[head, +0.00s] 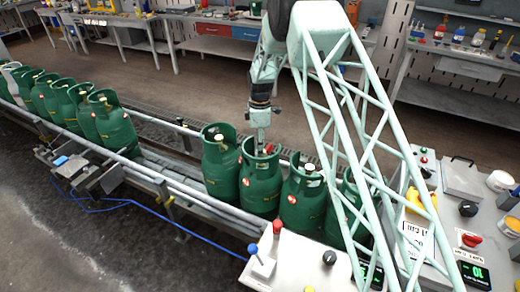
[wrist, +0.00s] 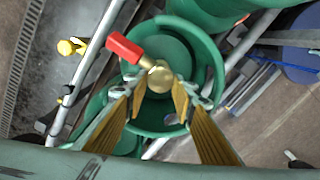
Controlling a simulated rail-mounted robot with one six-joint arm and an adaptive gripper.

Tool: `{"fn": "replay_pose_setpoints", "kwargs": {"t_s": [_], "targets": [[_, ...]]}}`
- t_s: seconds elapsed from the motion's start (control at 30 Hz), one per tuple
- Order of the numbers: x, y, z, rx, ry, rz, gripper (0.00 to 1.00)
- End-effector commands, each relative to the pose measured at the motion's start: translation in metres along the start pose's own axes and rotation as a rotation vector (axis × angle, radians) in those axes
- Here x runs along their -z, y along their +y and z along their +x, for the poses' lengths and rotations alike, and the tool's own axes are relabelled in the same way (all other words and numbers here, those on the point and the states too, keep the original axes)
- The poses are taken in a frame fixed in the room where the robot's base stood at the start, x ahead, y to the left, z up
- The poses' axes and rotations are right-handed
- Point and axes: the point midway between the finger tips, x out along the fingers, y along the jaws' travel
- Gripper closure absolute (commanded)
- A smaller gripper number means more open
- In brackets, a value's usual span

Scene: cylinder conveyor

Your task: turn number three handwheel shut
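A green gas cylinder (head: 260,190) stands upright on the conveyor, in the near group. My gripper (head: 262,143) points straight down into its collar. In the wrist view my gripper (wrist: 162,92) is open, with its ribbed yellow-brown fingers on either side of a round brass valve part (wrist: 160,77). Whether the fingertips touch it I cannot tell. A red piece (wrist: 124,48) sticks out from the brass toward the upper left; red also shows in the collar in the head view (head: 268,149). No number is readable on this cylinder.
Green cylinders stand close on both sides, left (head: 219,170) and right (head: 302,198). More cylinders (head: 60,100) queue at the far left. A conveyor rail (head: 190,195) runs along the front. A control panel (head: 470,210) with knobs and displays is at the right.

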Motion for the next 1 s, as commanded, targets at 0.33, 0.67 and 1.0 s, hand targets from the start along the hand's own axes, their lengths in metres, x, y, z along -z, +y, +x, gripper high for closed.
{"fn": "replay_pose_setpoints", "kwargs": {"t_s": [0.33,0.67,1.0], "targets": [[0.0,0.0,-0.0001,0.0,0.0,0.015,0.86],[0.0,0.0006,0.0,0.0,0.0,0.125,0.86],[-0.0004,0.0018,0.0001,0.0,0.0,0.356,0.86]]}}
